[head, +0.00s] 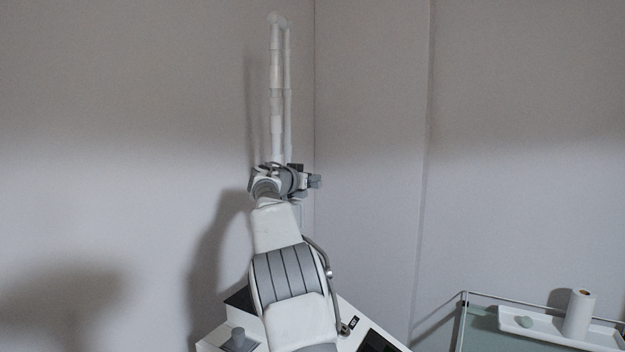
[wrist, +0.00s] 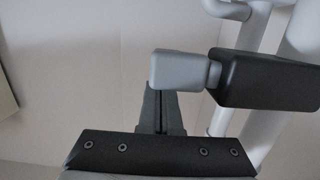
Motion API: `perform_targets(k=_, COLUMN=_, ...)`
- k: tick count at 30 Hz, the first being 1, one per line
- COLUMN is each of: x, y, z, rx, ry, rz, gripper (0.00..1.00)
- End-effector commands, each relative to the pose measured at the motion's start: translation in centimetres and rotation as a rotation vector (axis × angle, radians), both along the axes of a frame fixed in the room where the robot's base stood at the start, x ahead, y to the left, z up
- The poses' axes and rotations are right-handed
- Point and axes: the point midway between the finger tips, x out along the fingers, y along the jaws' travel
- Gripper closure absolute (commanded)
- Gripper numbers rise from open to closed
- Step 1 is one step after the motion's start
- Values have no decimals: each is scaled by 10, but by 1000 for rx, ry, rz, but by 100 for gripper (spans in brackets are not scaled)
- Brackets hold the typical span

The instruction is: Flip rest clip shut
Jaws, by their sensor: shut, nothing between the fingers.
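My gripper (wrist: 161,98) shows in the wrist view as two dark fingers pressed together, with nothing between them. Their tips are right at a light grey block (wrist: 180,70) and overlap its lower left edge in the picture; I cannot tell whether they touch. The grey block joins a larger black block (wrist: 268,80) by a short neck. I take these blocks for the rest clip, but its open or shut state is not clear. In the head view, a small grey and dark part (head: 315,181) shows beside the end of my arm, too small to read.
Pale tubes (wrist: 292,38) stand close behind the black block; in the head view they rise as a tall twin post (head: 276,90) near the wall corner. A trolley at lower right holds a white tray (head: 545,329) and a paper roll (head: 579,314). Room left of the fingers is clear.

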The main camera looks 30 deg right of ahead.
Motion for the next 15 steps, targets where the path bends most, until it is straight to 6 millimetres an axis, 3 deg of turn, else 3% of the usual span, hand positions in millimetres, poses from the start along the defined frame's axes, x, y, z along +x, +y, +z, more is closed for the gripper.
perform_targets(k=3, x=1, y=-1, z=-13, rx=-1, ry=0, rz=0, gripper=100)
perform_targets(k=15, x=2, y=-3, z=-13, rx=0, ry=1, rz=0, gripper=100)
